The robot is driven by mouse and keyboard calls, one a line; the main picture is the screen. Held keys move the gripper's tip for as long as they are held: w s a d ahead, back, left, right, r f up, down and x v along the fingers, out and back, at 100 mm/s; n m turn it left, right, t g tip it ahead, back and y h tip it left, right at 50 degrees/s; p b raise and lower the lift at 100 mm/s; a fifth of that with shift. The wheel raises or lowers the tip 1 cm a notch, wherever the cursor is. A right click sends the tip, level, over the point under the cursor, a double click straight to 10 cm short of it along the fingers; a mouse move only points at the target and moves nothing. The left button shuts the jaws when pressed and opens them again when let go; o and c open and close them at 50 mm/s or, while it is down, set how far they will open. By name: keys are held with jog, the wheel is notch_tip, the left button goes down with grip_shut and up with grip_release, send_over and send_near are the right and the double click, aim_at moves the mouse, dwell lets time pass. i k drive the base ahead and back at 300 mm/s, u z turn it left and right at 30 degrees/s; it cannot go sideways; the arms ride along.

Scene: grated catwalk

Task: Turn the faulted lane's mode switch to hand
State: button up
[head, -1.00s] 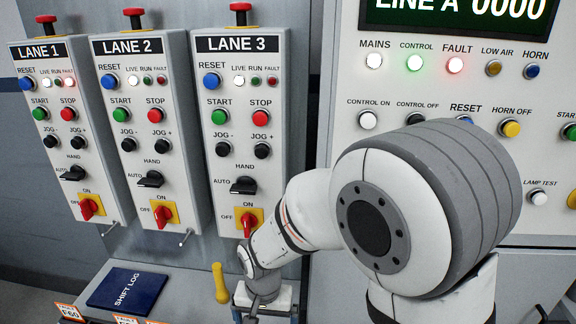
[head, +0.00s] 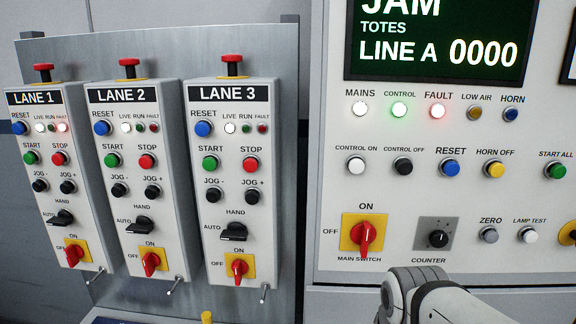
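Three lane boxes stand side by side: LANE 1 (head: 48,160), LANE 2 and LANE 3. On LANE 1 the fault lamp (head: 62,128) glows red. The fault lamps of LANE 2 (head: 154,128) and LANE 3 (head: 262,128) look dark. The LANE 1 mode switch (head: 61,218) is a black knob below JOG, with AUTO at its left and HAND above; its handle points left toward AUTO. The mode switches of LANE 2 (head: 138,225) and LANE 3 (head: 233,232) look the same. My gripper is out of view; only a link of my arm shows at the lower right.
Red switches on yellow plates sit just under the mode switches, LANE 1's (head: 73,254) included. Metal toggles (head: 264,294) stick out at the box bottoms. The main panel (head: 340,190) at right shows JAM on its screen (head: 440,45). A yellow handle (head: 207,317) peeks up below.

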aim_at(64, 218)
jog(key=u, duration=1.6)
